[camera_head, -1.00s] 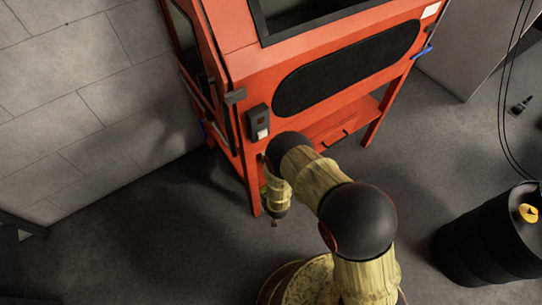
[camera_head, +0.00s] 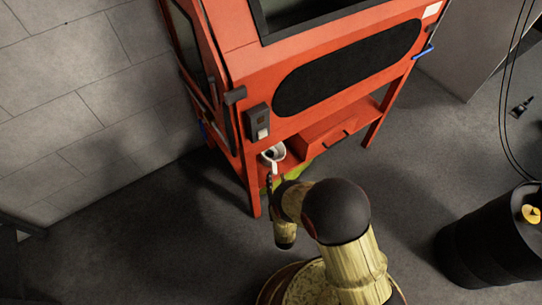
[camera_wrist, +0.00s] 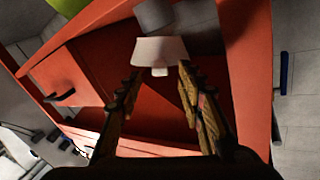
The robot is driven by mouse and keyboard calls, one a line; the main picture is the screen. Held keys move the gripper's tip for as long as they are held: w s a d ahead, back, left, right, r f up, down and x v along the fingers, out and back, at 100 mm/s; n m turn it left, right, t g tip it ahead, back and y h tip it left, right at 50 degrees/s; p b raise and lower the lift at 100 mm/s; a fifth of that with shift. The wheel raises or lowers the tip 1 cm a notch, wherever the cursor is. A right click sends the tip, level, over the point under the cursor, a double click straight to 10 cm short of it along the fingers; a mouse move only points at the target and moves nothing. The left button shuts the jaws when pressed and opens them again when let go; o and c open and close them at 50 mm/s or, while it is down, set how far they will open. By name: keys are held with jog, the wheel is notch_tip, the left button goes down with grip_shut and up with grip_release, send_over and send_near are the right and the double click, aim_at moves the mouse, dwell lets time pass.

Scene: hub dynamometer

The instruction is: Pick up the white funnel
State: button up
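The white funnel (camera_head: 273,155) is at the lower shelf of the orange cabinet, near its front left leg in the head view. Its dark opening and a pale spout show there. In the wrist view the funnel (camera_wrist: 160,50) is straight ahead, with its short spout towards me. My gripper (camera_wrist: 159,72) is open, its two fingers spread to either side of the spout. The funnel's wide body appears just beyond the fingertips; I cannot tell whether they touch it. In the head view my gripper is mostly hidden by my arm.
The orange cabinet (camera_head: 240,60) stands over the shelf, its legs close by. A drawer box (camera_head: 325,136) is right of the funnel. A black barrel (camera_head: 490,245) stands right.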

aim_at(275, 169)
jog(key=w, duration=0.2)
jog(key=w+b, duration=0.1)
jog(key=w, duration=0.1)
jog(key=w+b, duration=0.1)
jog(key=w, duration=0.1)
jog(key=shift+a, duration=0.3)
jog(key=shift+r, duration=0.1)
jog(key=shift+s, duration=0.1)
jog(key=shift+c, duration=1.3)
grip_shut()
